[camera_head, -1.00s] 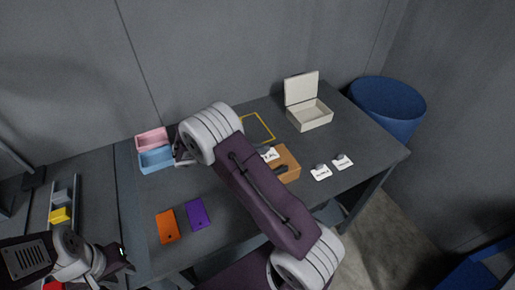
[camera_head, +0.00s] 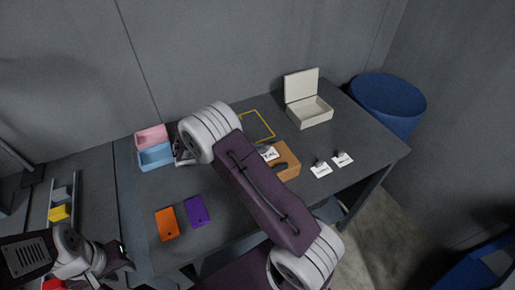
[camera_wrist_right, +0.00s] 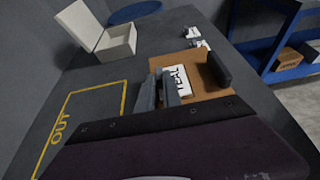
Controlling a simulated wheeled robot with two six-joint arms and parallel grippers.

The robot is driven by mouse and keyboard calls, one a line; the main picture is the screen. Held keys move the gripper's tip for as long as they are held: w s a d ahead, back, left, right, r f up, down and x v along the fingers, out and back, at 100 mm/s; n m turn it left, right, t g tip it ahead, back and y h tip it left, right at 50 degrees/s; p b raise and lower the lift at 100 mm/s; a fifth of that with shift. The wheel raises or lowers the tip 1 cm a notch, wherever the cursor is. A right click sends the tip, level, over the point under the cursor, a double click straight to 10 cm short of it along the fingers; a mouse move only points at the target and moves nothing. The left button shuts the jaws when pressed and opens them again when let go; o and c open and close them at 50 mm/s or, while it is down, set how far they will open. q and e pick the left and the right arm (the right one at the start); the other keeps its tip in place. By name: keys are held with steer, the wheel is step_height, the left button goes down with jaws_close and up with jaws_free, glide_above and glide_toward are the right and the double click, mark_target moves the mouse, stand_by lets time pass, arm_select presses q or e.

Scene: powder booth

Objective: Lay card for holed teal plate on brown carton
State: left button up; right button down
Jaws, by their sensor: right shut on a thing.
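A white card with black lettering that appears to read TEAL (camera_head: 270,153) is over the top of the brown carton (camera_head: 287,164). In the right wrist view the card (camera_wrist_right: 177,77) is between the dark fingers of my right gripper (camera_wrist_right: 185,82), over the carton's top (camera_wrist_right: 205,80). My right gripper is shut on the card's grip; I cannot tell whether the card touches the carton. My right arm hides part of the carton in the head view. My left gripper (camera_head: 122,257) is at the lower left, away from the carton. No teal plate is visible.
Two white cards with grey knobs (camera_head: 321,170) (camera_head: 342,159) lie right of the carton. An open cream box (camera_head: 309,112), a yellow outline (camera_head: 258,124), pink (camera_head: 151,138) and blue (camera_head: 156,158) bins, and orange (camera_head: 167,224) and purple (camera_head: 197,211) plates are on the grey table.

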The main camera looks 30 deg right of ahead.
steer(key=shift+f, duration=0.1)
stand_by(0.3)
steer(key=c, duration=1.4)
jaws_free()
steer(key=shift+c, duration=0.2)
steer(key=shift+a, duration=0.15)
steer(key=b+v, duration=0.1)
steer(key=v, duration=0.7)
steer(key=shift+a+r, duration=0.2)
steer(key=shift+a, duration=0.15)
steer(key=shift+d, duration=0.1)
